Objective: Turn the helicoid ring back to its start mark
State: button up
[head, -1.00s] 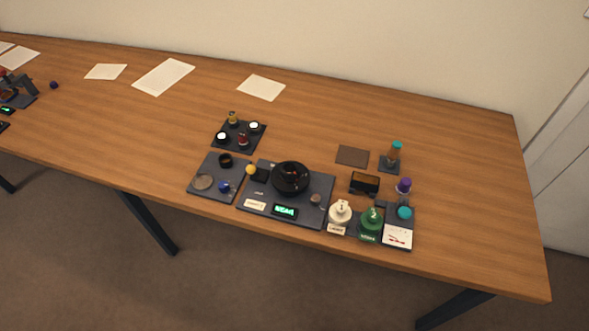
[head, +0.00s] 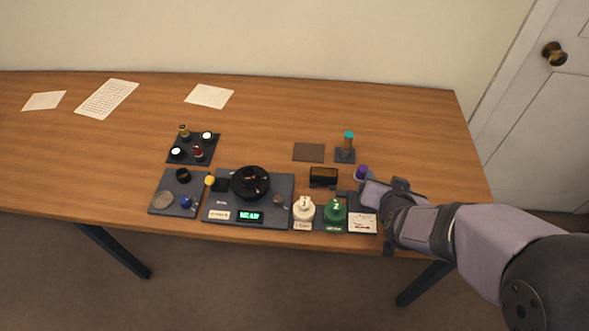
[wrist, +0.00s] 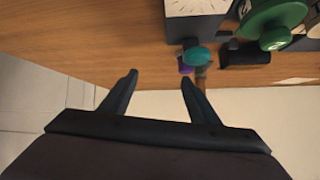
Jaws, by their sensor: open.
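The black lens ring assembly (head: 250,182), which appears to hold the helicoid ring, sits on a dark station plate (head: 284,216) at the middle front of the table. A start mark on it is too small to make out. A green-lit display (head: 250,217) stands on the plate in front of the ring. My gripper (head: 368,192) is at the right end of the row of tools, well right of the ring. In the wrist view my gripper (wrist: 158,80) shows two dark fingers spread apart with nothing between them. The ring does not show in the wrist view.
A purple-topped tool (head: 361,172), a teal-topped tool (head: 348,146) and a dark box (head: 323,176) stand nearby. The table's back right is clear.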

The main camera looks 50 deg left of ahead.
jog(key=s+a+y, duration=0.1)
jog(key=s+a, duration=0.1)
jog(key=a, duration=0.1)
jog(key=s+a+n+y, duration=0.1)
jog(key=s+a, duration=0.1)
jog(key=a, duration=0.1)
jog(key=s+a+r+t, duration=0.1)
jog(key=s+a, duration=0.1)
jog(key=a, duration=0.2)
jog(key=shift+s+n+y, duration=0.1)
jog(key=shift+n+y, duration=0.2)
jog(key=shift+y, duration=0.1)
jog(key=s+a+r+n+t+y, duration=0.1)
jog(key=s+a+y, duration=0.1)
jog(key=s+a, duration=0.5)
jog(key=n+y, duration=0.3)
jog(key=y, duration=0.1)
send_near(249, 184)
jog(key=x, duration=0.5)
jog(key=shift+r+b, duration=0.1)
jog(key=shift+b, duration=0.2)
jog(key=shift+p+x, duration=0.8)
jog(key=shift+x, duration=2.9)
jog(key=shift+c, duration=0.4)
jog(key=c, duration=1)
